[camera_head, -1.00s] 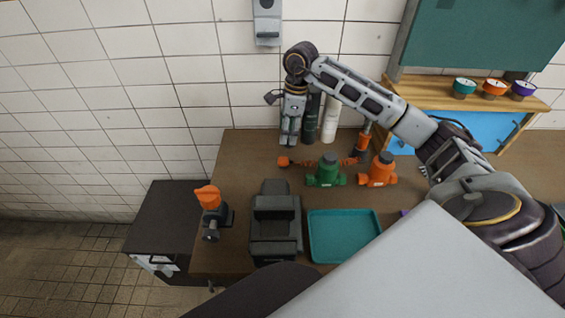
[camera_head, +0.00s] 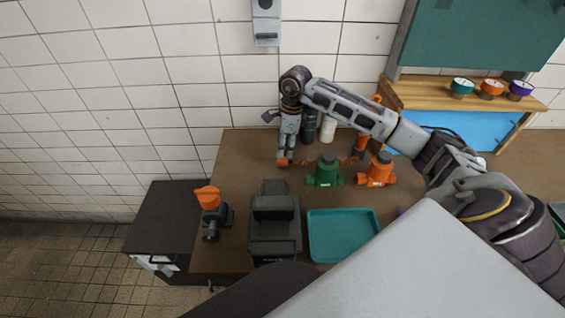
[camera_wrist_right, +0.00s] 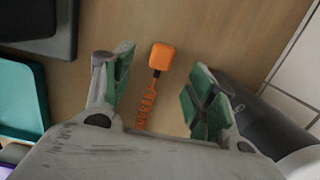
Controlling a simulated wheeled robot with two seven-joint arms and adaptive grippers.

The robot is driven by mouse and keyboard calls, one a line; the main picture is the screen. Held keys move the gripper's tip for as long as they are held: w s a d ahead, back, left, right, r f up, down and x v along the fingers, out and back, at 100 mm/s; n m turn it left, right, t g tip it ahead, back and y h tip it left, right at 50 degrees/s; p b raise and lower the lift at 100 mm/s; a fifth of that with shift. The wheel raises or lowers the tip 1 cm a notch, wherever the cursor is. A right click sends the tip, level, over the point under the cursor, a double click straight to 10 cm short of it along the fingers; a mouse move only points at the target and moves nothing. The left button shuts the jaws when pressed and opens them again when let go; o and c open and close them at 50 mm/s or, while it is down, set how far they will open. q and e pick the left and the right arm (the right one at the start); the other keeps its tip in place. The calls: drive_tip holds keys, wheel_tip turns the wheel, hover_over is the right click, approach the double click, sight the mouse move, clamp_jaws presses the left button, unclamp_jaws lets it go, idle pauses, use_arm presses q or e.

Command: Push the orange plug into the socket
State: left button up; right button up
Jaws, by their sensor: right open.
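The orange plug (camera_wrist_right: 160,57) lies on the brown bench top with its coiled orange cord trailing away from it. In the head view the plug (camera_head: 282,163) shows just under the fingertips of my right gripper (camera_head: 285,155). In the right wrist view my right gripper (camera_wrist_right: 160,65) is open, with green-padded fingers apart on either side of the plug and cord. I see no contact, and the remaining height above the plug is hard to judge. A grey wall box (camera_head: 266,24) hangs above the bench; I cannot tell whether it is the socket. My left gripper is not in view.
A green valve (camera_head: 325,171) and an orange valve (camera_head: 377,171) stand right of the plug. Dark and white cylinders (camera_head: 328,126) stand behind the gripper. A teal tray (camera_head: 343,236) and a dark vise-like block (camera_head: 275,222) are in front. Bench surface left of the plug is clear.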

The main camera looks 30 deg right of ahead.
sight(283, 159)
wheel_tip(283, 159, down, 2)
drive_tip(key=shift+a+f, duration=0.15)
drive_tip(key=shift+f, duration=0.1)
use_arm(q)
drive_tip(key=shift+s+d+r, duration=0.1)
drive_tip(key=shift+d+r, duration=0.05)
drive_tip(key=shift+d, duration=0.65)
use_arm(e)
drive_tip(key=shift+f, duration=0.1)
drive_tip(key=shift+w+f, duration=0.1)
drive_tip(key=shift+f, duration=0.05)
drive_tip(key=shift+f+p, duration=0.35)
drive_tip(key=shift+f, duration=0.25)
drive_tip(key=f, duration=0.3)
drive_tip(key=shift+w+f+p, duration=0.2)
drive_tip(key=shift+w+p, duration=0.05)
drive_tip(key=shift+p, duration=0.1)
drive_tip(key=shift+a+f, duration=0.1)
drive_tip(key=shift+f, duration=0.05)
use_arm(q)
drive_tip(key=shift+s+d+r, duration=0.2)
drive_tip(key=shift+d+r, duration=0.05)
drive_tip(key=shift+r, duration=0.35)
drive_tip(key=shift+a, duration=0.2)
use_arm(e)
drive_tip(key=c, duration=1)
